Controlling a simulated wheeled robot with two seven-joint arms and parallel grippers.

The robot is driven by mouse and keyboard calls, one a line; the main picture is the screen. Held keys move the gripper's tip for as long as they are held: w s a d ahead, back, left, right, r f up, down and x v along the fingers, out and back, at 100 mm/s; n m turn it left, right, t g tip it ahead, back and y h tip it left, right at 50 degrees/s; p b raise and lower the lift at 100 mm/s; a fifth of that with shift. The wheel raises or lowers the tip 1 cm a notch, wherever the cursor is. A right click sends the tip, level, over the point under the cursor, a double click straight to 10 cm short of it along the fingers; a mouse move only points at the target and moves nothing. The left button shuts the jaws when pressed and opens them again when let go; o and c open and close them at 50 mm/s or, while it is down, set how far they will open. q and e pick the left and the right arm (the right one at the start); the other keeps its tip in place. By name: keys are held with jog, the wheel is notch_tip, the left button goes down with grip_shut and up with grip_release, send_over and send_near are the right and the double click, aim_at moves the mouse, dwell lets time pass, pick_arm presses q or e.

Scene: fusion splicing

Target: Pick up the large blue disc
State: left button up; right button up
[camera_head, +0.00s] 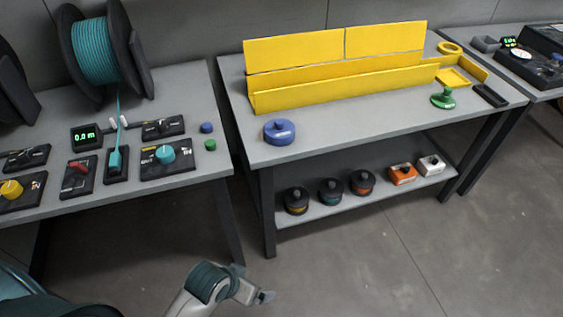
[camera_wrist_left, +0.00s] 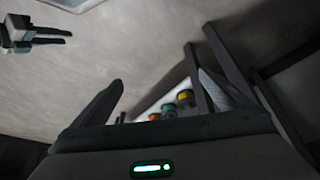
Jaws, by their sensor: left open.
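The large blue disc (camera_head: 279,132) has a raised knob and lies flat at the left front of the middle table's top (camera_head: 330,138). My left gripper (camera_head: 264,297) is low at the bottom of the head view, over the floor and well short of the disc. In the left wrist view its two dark fingers (camera_wrist_left: 160,78) stand apart with nothing between them. The large blue disc does not show in that view. My right gripper (camera_wrist_left: 50,31) shows small at the upper left of the left wrist view, with its fingers apart and empty. It is not in the head view.
Yellow trays (camera_head: 340,85) fill the middle table's back. A green knobbed piece (camera_head: 443,98) stands at its right. Several discs and boxes (camera_head: 331,191) sit on the lower shelf. The left table (camera_head: 190,185) holds a spool, controls and small discs (camera_head: 207,127). Table legs (camera_head: 268,215) stand ahead.

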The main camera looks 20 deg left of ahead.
pick_arm(q)
jog(key=w+d+r+m+h, duration=0.1)
jog(key=w+d+r, duration=0.1)
jog(key=w+r, duration=0.75)
jog(key=w+d+r+m+h, duration=0.1)
jog(key=w+d+r, duration=0.2)
jog(key=w+r, duration=0.65)
jog(key=w+a+r+n+y, duration=0.1)
jog(key=w+a+r, duration=0.4)
jog(key=w+r, duration=0.3)
jog(key=w+a+r+n+y, duration=0.1)
jog(key=w+a+r+y, duration=0.1)
jog(key=w+a+r, duration=0.5)
jog(key=p, duration=0.2)
send_over(279, 121)
jog(key=s, duration=0.2)
notch_tip(279, 121, down, 8)
jog(key=shift+s+a+r, duration=0.1)
jog(key=shift+s, duration=0.05)
jog(key=shift+w+f, duration=0.25)
jog(key=shift+f, duration=0.35)
pick_arm(e)
jog(key=shift+g, duration=0.6)
jog(key=s, duration=0.1)
jog(key=s+d+f, duration=0.1)
jog(key=s, duration=0.1)
jog(key=s+f, duration=0.1)
jog(key=shift+s+d, duration=0.2)
jog(key=shift+s, duration=0.15)
jog(key=shift+r, duration=0.1)
